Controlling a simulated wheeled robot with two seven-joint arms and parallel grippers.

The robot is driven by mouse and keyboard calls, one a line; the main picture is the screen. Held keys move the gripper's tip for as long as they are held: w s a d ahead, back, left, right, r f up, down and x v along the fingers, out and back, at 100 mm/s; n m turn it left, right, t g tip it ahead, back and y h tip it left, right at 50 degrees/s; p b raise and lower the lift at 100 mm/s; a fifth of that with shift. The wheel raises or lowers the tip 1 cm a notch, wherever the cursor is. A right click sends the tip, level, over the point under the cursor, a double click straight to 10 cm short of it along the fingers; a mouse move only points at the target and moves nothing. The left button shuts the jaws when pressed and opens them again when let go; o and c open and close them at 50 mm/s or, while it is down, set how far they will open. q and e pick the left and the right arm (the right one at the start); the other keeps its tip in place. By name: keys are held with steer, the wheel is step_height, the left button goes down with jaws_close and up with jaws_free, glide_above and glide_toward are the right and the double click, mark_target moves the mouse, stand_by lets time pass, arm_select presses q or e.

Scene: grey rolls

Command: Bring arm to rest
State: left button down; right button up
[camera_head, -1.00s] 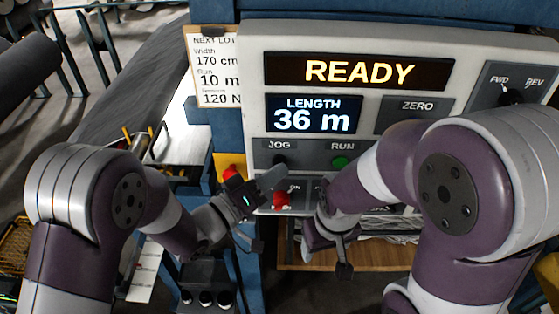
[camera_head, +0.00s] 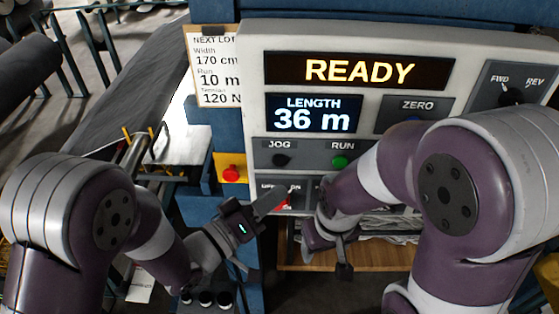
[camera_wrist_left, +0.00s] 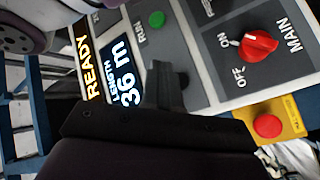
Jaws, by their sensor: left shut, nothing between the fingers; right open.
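My left gripper (camera_head: 278,197) is shut and empty in front of the lower left of the control panel (camera_head: 250,75). Its fingers also show shut in the left wrist view (camera_wrist_left: 165,85). In the head view it partly covers the red MAIN switch. The left wrist view shows that red knob (camera_wrist_left: 258,46) whole, apart from the fingers, its white mark towards ON. My right gripper (camera_head: 338,255) is open and hangs low in front of the panel's bottom edge, with its forearm covering part of the panel. I cannot see anything in it.
The panel display reads READY (camera_head: 358,71) and 36 m (camera_head: 313,120). A red button (camera_head: 231,174) on a yellow plate is left of the panel. A wooden shelf (camera_head: 375,255) lies below.

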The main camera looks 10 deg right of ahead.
arm_select(q)
steer(key=shift+s, duration=0.1)
stand_by(0.4)
steer(key=w+a+f+m+g+y+b, duration=0.1)
steer(key=a+f+m+g+y+b, duration=0.1)
steer(key=a+f+y, duration=1.2)
steer(key=s+a+f+n+g+y+b, duration=0.1)
steer(key=s+a+f+n+g+b, duration=0.1)
steer(key=s+a, duration=0.2)
steer(key=s+a+f+n+g+y+b, duration=0.1)
steer(key=s+a+n+g+b, duration=0.1)
steer(key=a, duration=0.7)
steer(key=shift+s+a+f+g+y+b, duration=0.35)
steer(key=shift+s+g+b, duration=0.35)
steer(key=shift+s, duration=0.15)
steer(key=shift+s+a, duration=0.1)
